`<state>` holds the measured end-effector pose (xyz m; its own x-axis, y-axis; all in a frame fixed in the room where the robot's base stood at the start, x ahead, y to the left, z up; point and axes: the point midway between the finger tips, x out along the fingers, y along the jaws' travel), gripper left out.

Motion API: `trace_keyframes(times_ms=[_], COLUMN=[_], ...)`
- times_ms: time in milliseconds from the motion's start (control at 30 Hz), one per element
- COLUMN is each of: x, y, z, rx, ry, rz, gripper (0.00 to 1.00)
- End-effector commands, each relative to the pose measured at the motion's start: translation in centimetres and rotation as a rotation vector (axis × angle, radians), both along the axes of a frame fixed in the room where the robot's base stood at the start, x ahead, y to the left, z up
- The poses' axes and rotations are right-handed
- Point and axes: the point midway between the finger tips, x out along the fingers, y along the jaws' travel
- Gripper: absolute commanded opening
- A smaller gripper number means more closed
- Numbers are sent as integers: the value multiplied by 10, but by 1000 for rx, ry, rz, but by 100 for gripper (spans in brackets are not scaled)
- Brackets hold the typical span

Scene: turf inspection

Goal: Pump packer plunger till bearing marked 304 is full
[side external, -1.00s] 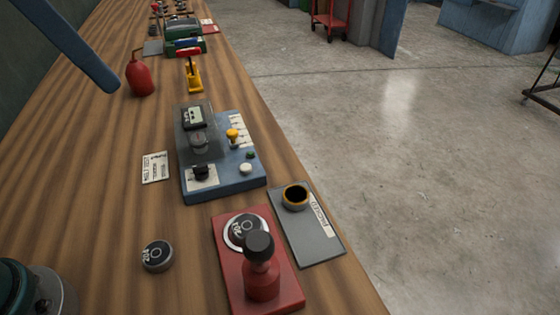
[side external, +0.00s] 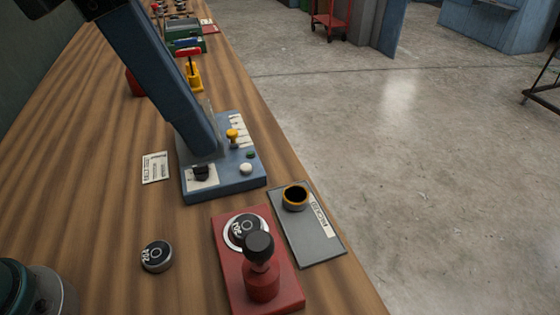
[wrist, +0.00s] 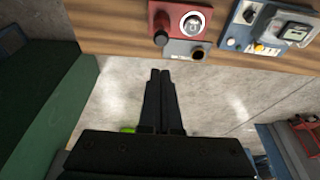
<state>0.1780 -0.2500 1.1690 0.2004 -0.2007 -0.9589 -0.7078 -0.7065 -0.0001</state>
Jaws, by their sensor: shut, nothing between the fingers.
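The packer (side external: 229,260) is a red base at the bench's near edge, with a dark-knobbed plunger (side external: 259,246) standing up at its front. A bearing (side external: 247,228) lies in its pale round seat; its mark is too small to read surely. Another dark bearing (side external: 157,256) lies loose on the bench to the left, its mark also unclear. In the wrist view, the packer (wrist: 178,9) and plunger knob (wrist: 160,38) show at the top. My gripper (wrist: 160,73) is shut and empty, seen against the floor below the bench edge and apart from the packer. It is not visible in the side view.
A grey plate (side external: 302,240) with a brass-coloured ring (side external: 295,197) lies right of the packer. Open floor lies right of the bench.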

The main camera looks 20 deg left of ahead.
Motion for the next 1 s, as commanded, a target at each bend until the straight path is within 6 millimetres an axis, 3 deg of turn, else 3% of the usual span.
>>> trace_keyframes(times_ms=[367, 1000], x=[4, 20], y=[-4, -19], z=[-23, -118], rx=[2, 2], ry=[2, 2], rz=[1, 2], gripper=[0, 0])
